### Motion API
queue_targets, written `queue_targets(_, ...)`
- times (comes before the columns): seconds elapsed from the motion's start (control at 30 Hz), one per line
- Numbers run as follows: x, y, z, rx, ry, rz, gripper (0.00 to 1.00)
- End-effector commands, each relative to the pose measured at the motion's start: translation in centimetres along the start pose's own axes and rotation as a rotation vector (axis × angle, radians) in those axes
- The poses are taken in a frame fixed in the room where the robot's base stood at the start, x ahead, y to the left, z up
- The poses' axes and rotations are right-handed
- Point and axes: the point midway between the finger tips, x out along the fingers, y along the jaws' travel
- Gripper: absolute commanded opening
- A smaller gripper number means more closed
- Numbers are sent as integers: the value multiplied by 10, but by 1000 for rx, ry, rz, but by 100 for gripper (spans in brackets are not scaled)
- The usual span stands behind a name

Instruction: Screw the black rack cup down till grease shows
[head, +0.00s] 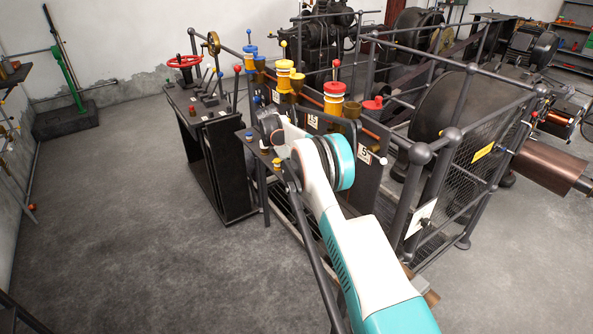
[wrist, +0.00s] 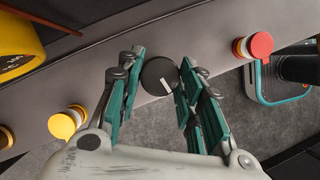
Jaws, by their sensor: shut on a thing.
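The black rack cup (wrist: 158,77) shows from above in the wrist view as a round black cap with a white line across part of it. My gripper (wrist: 161,82) is shut on it, one teal finger pad on each side. In the head view my gripper (head: 270,128) is at the narrow rack plate (head: 249,149), and the black cup is hidden there behind it. Whether any grease shows at the cup cannot be made out.
On the same rack, a yellow-topped cup (wrist: 63,125) stands left of my gripper and a red-topped cup (wrist: 260,45) stands right. Railings (head: 438,190) enclose the machine at right.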

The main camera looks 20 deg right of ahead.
Motion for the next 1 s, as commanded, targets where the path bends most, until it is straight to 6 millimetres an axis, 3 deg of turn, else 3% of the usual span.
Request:
queue_targets(0.77,0,1,-1,101,2,-41,10)
queue_targets(0.8,0,1,-1,100,2,-41,36)
queue_targets(0.87,0,1,-1,100,2,-41,50)
queue_targets(0.9,0,1,-1,100,2,-41,54)
queue_targets(1.0,0,1,-1,100,2,-41,54)
